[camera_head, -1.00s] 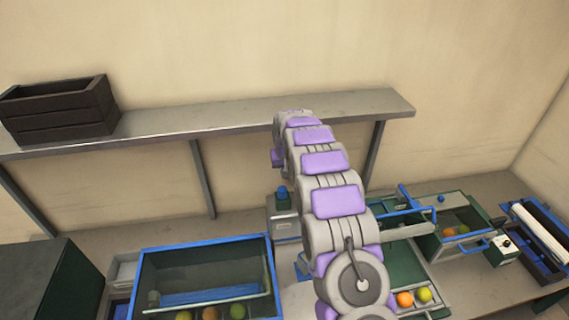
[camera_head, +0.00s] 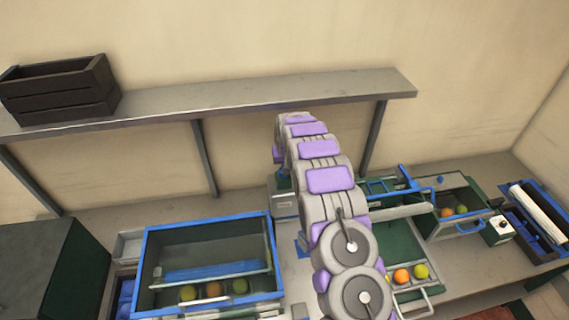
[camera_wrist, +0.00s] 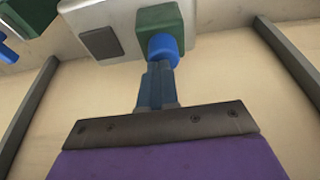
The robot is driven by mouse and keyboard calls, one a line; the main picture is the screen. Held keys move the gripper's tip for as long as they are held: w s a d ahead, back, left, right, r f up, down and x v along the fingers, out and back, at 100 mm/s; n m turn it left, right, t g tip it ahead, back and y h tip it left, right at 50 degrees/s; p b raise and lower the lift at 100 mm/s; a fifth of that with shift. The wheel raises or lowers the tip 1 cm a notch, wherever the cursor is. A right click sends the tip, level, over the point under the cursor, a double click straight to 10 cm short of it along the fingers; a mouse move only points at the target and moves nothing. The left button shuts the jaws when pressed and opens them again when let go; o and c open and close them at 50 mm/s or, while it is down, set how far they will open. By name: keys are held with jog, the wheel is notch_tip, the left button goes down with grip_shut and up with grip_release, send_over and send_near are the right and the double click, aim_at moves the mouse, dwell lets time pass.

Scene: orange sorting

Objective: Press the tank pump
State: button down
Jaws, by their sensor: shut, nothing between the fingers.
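The pump shows in the wrist view as a blue knob (camera_wrist: 163,48) on a green block (camera_wrist: 160,20), fixed to a pale box (camera_wrist: 108,18). My gripper (camera_wrist: 158,70) is shut and empty, its fingertips right at the blue knob; they overlap it in the picture, and I cannot tell whether they press it. In the head view the pump box (camera_head: 285,208) stands behind my arm, which hides most of the knob and the gripper. The blue-rimmed tank (camera_head: 205,221) at the left holds several fruits (camera_head: 213,289) under a blue-edged grid.
A shelf (camera_head: 240,93) runs along the wall above, with a dark crate (camera_head: 60,90) on its left end. To the right are a green tray (camera_head: 400,245) with fruits, another blue-edged bin (camera_head: 455,228), a control box (camera_head: 499,230) and a white roller (camera_head: 538,215).

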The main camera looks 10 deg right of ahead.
notch_tip(320, 180, down, 3)
jog(key=shift+r+b, duration=0.15)
jog(key=shift+b, duration=0.3)
jog(key=shift+s+r, duration=0.1)
jog(key=shift+s, duration=0.05)
jog(key=shift+r, duration=0.3)
jog(key=w+b+v, duration=0.1)
jog(key=v, duration=1.2)
jog(key=shift+w+r+b, duration=0.2)
jog(key=shift+r+b, duration=0.1)
jog(key=shift+r, duration=0.1)
dwell(0.4)
